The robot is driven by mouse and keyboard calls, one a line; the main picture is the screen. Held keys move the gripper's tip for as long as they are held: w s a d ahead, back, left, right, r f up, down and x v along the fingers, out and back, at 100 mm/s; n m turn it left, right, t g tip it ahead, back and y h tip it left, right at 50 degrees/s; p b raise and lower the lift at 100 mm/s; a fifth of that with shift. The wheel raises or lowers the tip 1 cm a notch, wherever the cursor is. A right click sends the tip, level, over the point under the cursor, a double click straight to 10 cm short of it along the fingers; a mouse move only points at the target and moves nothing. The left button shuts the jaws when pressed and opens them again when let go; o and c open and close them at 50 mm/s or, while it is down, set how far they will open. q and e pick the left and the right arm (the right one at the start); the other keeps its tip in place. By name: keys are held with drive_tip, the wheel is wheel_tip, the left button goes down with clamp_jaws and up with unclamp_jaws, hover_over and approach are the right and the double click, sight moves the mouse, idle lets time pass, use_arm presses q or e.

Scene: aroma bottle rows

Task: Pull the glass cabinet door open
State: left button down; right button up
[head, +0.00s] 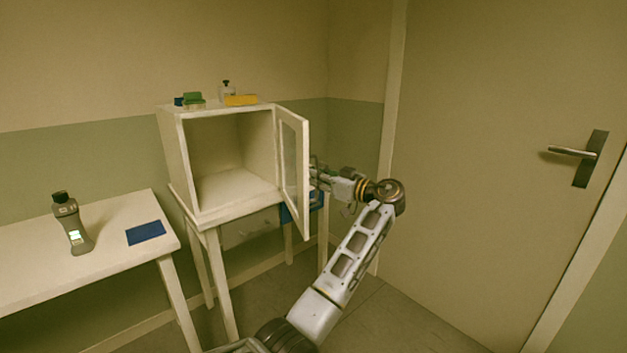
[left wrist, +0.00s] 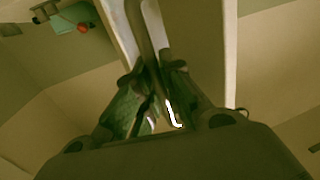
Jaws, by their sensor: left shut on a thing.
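The white cabinet (head: 172,160) stands on a small white table, with its front open and its inside empty as far as I can see. Its glass door (head: 290,160) stands swung well out from the right side of the cabinet. My left gripper (head: 317,174) is at the outer face of the door, partly hidden behind the door's edge. In the left wrist view, the fingers (left wrist: 157,92) are shut on a long bar-like door handle (left wrist: 139,28) beside the pale door panel (left wrist: 195,45). My right gripper is in neither view.
Bottles and small boxes, including a yellow box (head: 240,100), sit on the cabinet top. A side table (head: 60,275) at left bears a grey handheld device (head: 72,228) and a blue mat (head: 146,233). A blue container (head: 288,213) is low behind the door. A closed room door (head: 480,180) is at right.

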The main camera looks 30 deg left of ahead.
use_arm(q)
drive_tip(key=w+d, duration=0.1)
drive_tip(key=w+n+g, duration=0.1)
drive_tip(key=w+d+g+b, duration=0.1)
drive_tip(key=w, duration=0.1)
drive_tip(key=shift+d, duration=0.3)
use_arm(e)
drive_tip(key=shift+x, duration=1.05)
use_arm(q)
drive_tip(key=shift+w, duration=0.1)
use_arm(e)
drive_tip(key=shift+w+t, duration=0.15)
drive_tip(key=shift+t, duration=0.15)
use_arm(q)
drive_tip(key=c, duration=1.5)
unclamp_jaws()
drive_tip(key=shift+d, duration=0.15)
drive_tip(key=shift+s+d, duration=0.15)
drive_tip(key=shift+d, duration=2.8)
drive_tip(key=shift+s+d, duration=0.15)
drive_tip(key=shift+d, duration=2.8)
